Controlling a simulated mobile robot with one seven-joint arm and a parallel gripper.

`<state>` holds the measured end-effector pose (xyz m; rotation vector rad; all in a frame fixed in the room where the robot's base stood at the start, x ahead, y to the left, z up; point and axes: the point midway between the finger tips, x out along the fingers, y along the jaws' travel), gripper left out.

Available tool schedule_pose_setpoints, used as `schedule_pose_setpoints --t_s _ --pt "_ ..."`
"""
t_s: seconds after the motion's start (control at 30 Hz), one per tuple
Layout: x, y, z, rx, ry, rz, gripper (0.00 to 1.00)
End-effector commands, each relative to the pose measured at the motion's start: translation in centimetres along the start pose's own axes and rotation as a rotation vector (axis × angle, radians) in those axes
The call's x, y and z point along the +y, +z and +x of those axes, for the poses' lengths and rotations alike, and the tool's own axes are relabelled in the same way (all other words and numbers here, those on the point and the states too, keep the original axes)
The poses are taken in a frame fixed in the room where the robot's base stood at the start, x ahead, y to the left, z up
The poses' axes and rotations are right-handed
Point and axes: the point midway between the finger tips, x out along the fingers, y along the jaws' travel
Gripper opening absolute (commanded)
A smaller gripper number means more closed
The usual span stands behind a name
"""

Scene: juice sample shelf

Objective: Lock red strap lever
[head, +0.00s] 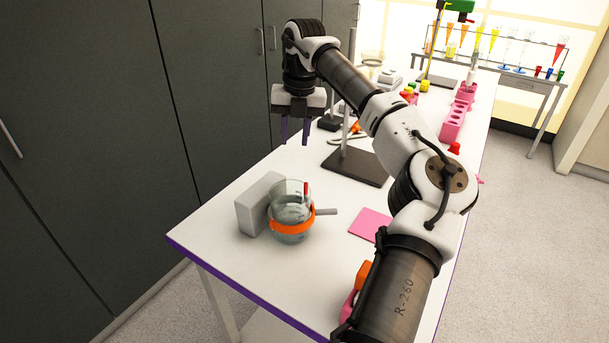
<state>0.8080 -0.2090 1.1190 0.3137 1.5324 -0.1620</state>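A clear round glass vessel (291,210) stands on the white table, with an orange strap (290,228) around its middle. A small red upright piece (306,189) shows at the vessel's upper right; it may be the red lever, but it is too small to tell how it is set. A grey bar (326,211) sticks out to the right of the vessel. My gripper (295,134) is above and behind the vessel, pointing down, clear of it. Its two purple fingers are apart with nothing between them.
A grey block (257,203) stands against the vessel's left side. A dark stand base (356,166) with an upright rod is behind it. A pink mat (370,224) lies to the right. Pink racks (454,124) and colored items are further back. The front left of the table (213,236) is clear.

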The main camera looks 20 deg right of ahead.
Motion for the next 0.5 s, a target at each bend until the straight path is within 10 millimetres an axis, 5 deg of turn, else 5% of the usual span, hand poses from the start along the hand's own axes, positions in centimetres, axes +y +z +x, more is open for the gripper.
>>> schedule_pose_setpoints --t_s 0.1,0.23,0.5 --pt "-2.8 -0.1 -0.9 0.003 -0.048 0.06 0.31" --pt "-3.2 -0.1 -0.1 0.006 -0.055 0.068 0.31" --pt "-3.3 -0.2 4.8 0.008 -0.05 0.064 0.31"
